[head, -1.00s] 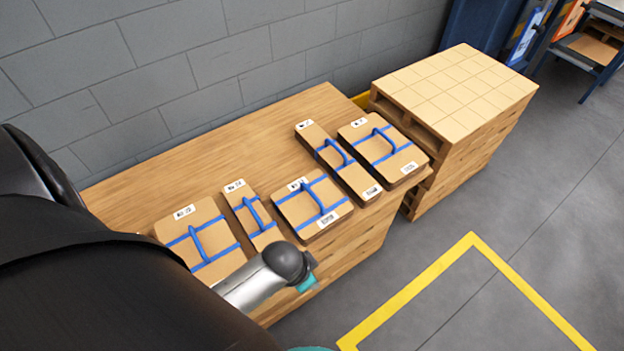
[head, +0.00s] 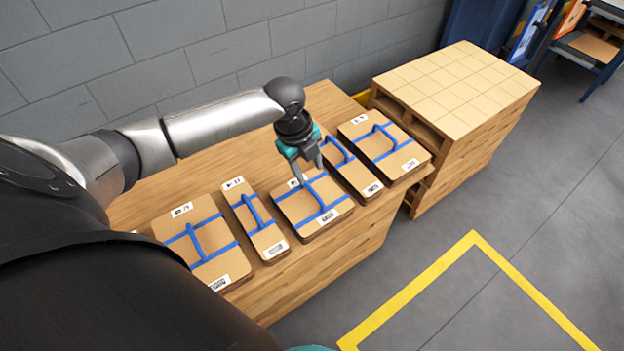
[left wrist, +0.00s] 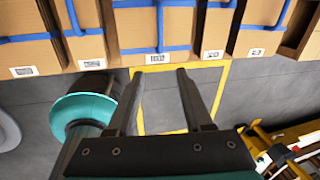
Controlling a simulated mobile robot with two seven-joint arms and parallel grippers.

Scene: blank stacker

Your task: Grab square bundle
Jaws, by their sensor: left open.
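Several brown cardboard bundles with blue straps and white labels lie in a row on a wooden table. Three are squarish: one at the left (head: 178,229), one in the middle (head: 290,208) and one at the right (head: 361,142). My left gripper (head: 311,174) is open and points down above the back part of the middle square bundle, near its raised blue strap. The fingers partly cover that bundle and its back label. In the left wrist view, the open fingers (left wrist: 161,73) show in front of the middle bundle (left wrist: 135,32), with nothing between them. My right gripper is not in view.
Narrow bundles (head: 240,210) (head: 364,177) lie on both sides of the middle square one, with small gaps. The wooden table (head: 165,162) has bare room behind the row. A pallet stack (head: 455,90) stands at the right. A grey wall is behind.

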